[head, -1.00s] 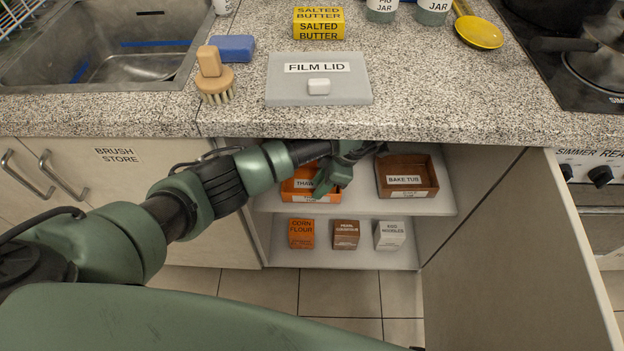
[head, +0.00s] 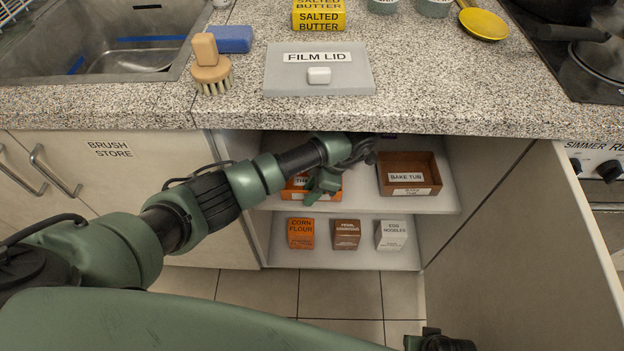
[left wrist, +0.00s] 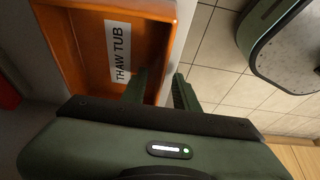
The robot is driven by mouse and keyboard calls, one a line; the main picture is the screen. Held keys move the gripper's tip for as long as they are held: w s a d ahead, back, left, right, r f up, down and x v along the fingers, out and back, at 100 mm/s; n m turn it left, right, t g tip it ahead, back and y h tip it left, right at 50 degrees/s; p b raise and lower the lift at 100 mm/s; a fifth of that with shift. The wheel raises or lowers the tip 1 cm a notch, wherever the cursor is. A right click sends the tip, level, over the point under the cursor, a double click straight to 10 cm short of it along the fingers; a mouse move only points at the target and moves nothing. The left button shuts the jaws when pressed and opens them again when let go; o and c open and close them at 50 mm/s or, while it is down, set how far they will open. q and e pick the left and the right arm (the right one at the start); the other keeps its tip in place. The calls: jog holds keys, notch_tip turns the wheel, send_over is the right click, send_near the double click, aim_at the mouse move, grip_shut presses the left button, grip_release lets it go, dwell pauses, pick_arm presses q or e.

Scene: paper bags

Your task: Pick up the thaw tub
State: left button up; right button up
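The thaw tub (head: 294,193) is an orange open box on the upper shelf of the open cupboard, partly hidden behind my left gripper (head: 322,186). In the left wrist view the thaw tub (left wrist: 88,50) shows its white label inside. There my left gripper (left wrist: 160,88) is open, with one finger over the tub's inside and the other outside its wall. The wall lies between the fingers; I cannot tell whether they touch it. A dark part of my right arm or gripper (head: 440,342) shows at the bottom edge; its fingers cannot be made out.
A brown bake tub (head: 425,180) stands to the right on the same shelf. Corn flour (head: 300,233), a brown box (head: 346,235) and egg noodles (head: 390,236) stand below. The counter (head: 420,110) overhangs the shelf. The open door (head: 520,240) bounds the right side.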

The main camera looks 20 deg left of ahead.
pick_arm(q)
grip_shut()
dwell(1.3)
